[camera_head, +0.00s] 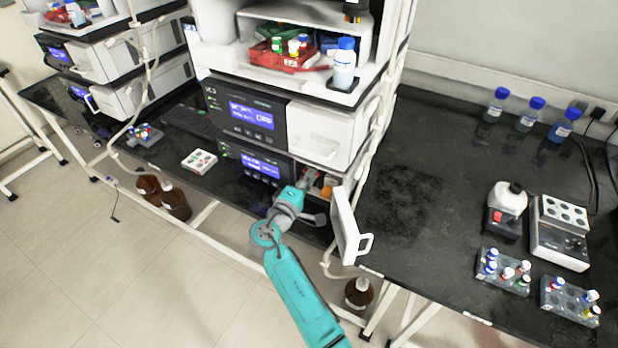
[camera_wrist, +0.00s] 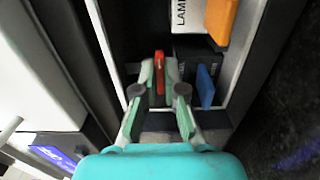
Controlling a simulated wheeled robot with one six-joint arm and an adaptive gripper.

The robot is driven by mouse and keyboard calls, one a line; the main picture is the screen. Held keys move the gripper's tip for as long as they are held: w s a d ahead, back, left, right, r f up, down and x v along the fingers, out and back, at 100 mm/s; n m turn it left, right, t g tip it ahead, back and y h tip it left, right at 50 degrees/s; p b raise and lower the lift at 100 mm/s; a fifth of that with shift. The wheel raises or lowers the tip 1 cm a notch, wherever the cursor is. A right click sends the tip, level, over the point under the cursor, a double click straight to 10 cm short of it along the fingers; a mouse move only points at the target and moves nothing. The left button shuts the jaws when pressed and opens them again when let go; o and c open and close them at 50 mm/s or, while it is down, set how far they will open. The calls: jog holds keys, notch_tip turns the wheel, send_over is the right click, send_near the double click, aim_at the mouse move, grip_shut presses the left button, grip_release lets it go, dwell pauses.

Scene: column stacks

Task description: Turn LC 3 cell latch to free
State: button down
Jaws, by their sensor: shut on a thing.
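The middle instrument stack (camera_head: 255,112) has its lowest unit open on the right side. My gripper (camera_head: 303,184) reaches into that open bay. In the wrist view, my gripper (camera_wrist: 160,84) is shut on a thin upright red latch (camera_wrist: 160,66), with one finger on each side of it. An orange piece (camera_wrist: 222,20) is at the upper right beside a white label reading "LAMP". A blue latch (camera_wrist: 206,86) stands to the right of the fingers, apart from them. The label for the red latch is hidden or unreadable, so I cannot confirm it is the cell latch.
The white door (camera_head: 343,222) of the bay hangs open just right of my gripper. A pale tube runs down the stack's right side. Brown bottles (camera_head: 358,293) stand on the floor below.

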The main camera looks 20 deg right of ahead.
jog(key=c, duration=1.3)
grip_release()
jog(key=shift+o, duration=0.2)
jog(key=v, duration=1.2)
